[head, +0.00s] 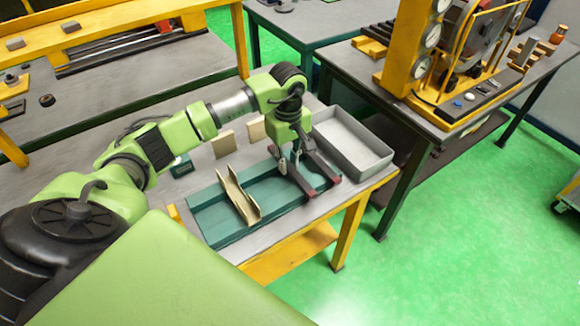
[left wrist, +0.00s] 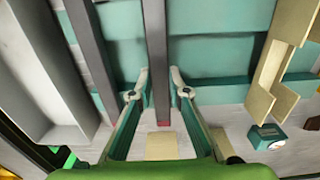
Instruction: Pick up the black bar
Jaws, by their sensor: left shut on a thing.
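A long black bar (head: 293,178) with a dark red end lies across the teal tray (head: 212,214) on the workbench. My left gripper (head: 290,160) comes down on it from above. In the left wrist view the bar (left wrist: 155,35) runs between the two fingertips (left wrist: 159,82), which close on its sides. I cannot tell whether the bar is clear of the tray. A second black bar (head: 322,165) lies beside it, nearer the grey bin, and also shows in the left wrist view (left wrist: 88,45). My right gripper is not in view.
A beige angled channel piece (head: 237,196) lies on the tray to the left. Two beige blocks (head: 224,144) stand behind the tray. An open grey bin (head: 352,142) sits at the bench's right end. A second table (head: 440,120) with a yellow gauge machine stands further right.

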